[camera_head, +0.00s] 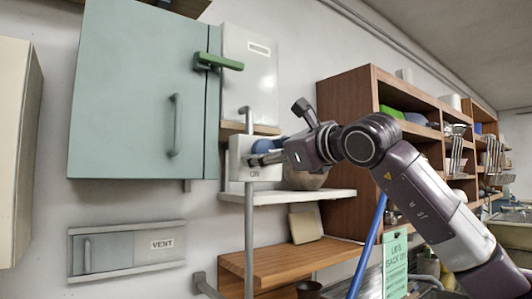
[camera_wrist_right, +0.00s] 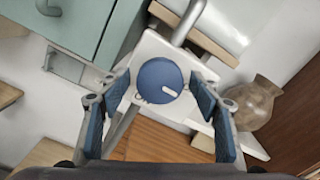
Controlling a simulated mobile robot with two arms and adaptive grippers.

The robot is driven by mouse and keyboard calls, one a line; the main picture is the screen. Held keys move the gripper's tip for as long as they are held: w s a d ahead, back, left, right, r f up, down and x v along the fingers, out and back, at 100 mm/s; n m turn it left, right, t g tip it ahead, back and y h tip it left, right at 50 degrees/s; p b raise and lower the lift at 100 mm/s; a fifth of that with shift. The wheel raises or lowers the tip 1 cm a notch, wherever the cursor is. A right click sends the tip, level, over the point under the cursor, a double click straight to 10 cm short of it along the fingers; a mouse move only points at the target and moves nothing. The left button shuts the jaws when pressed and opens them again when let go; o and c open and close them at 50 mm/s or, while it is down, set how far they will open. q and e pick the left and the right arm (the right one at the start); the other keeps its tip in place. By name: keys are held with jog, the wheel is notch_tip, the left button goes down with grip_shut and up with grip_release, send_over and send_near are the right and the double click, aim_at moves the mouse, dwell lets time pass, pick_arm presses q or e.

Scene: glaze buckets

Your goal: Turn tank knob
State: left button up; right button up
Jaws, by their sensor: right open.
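The tank knob is a round blue dial (camera_wrist_right: 168,72) with a short white mark pointing to its lower right. It sits on a white box (camera_wrist_right: 150,50), which also shows in the head view (camera_head: 236,158) with an "ON" label under it. My right gripper (camera_head: 262,157) is at the front of the box. In the right wrist view my right gripper (camera_wrist_right: 159,88) is open, with one blue-padded finger on each side of the knob and visible gaps between. In the head view the gripper partly hides the knob (camera_head: 264,145). My left gripper is not in view.
A grey pipe (camera_head: 249,220) runs vertically by the box. A pale green cabinet (camera_head: 135,90) hangs at left, with a green lever (camera_head: 222,62) beside it. A white shelf (camera_head: 285,196) holds a brownish pot (camera_head: 305,181). A wooden shelf unit (camera_head: 345,120) stands right.

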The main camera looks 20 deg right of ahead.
jog(key=shift+s, duration=0.1)
jog(key=v, duration=1.1)
jog(key=shift+s, duration=0.4)
dwell(0.6)
